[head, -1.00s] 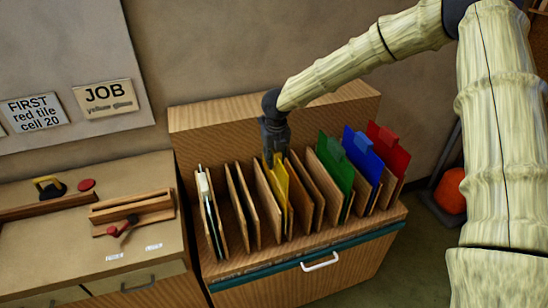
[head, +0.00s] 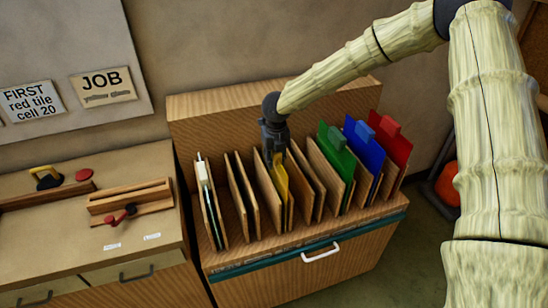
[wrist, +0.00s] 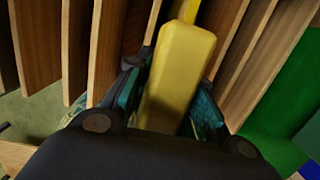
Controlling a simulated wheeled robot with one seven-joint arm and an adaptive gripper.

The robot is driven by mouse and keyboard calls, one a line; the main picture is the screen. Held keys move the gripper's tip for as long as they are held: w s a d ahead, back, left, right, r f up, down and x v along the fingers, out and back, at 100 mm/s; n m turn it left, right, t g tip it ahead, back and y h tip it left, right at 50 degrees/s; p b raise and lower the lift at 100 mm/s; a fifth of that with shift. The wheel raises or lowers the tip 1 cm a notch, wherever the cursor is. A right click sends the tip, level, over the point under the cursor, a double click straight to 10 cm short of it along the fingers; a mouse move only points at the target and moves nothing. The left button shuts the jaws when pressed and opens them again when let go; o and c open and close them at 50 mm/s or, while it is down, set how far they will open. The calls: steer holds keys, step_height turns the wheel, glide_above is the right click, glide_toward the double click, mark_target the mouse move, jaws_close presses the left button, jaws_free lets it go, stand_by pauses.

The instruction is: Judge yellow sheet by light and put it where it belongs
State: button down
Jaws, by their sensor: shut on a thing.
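The yellow sheet (head: 281,183) stands in a slot of the wooden rack (head: 215,118), between two thin wooden dividers. My gripper (head: 274,155) is above it and shut on its top end. In the wrist view the yellow block-like top (wrist: 180,75) of the sheet sits between my two fingers (wrist: 168,105). The lower part of the sheet is hidden by the dividers. The sign marked JOB (head: 103,86) hangs on the board at upper left, with smaller words that look like yellow glass.
Green (head: 334,155), blue (head: 364,155) and red (head: 392,140) sheets stand in slots to the right. A pale-tabbed sheet (head: 205,182) stands at the far left. A workbench (head: 60,235) holds wooden strips and small tools. An orange-red object (head: 447,185) lies on the floor at right.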

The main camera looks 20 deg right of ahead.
steer(key=shift+r, duration=0.1)
steer(key=c, duration=1.1)
jaws_free()
steer(key=shift+c, duration=0.2)
steer(key=r, duration=0.4)
steer(key=s+r, duration=0.1)
steer(key=r, duration=0.6)
steer(key=shift+s+r, duration=0.4)
steer(key=shift+a, duration=0.1)
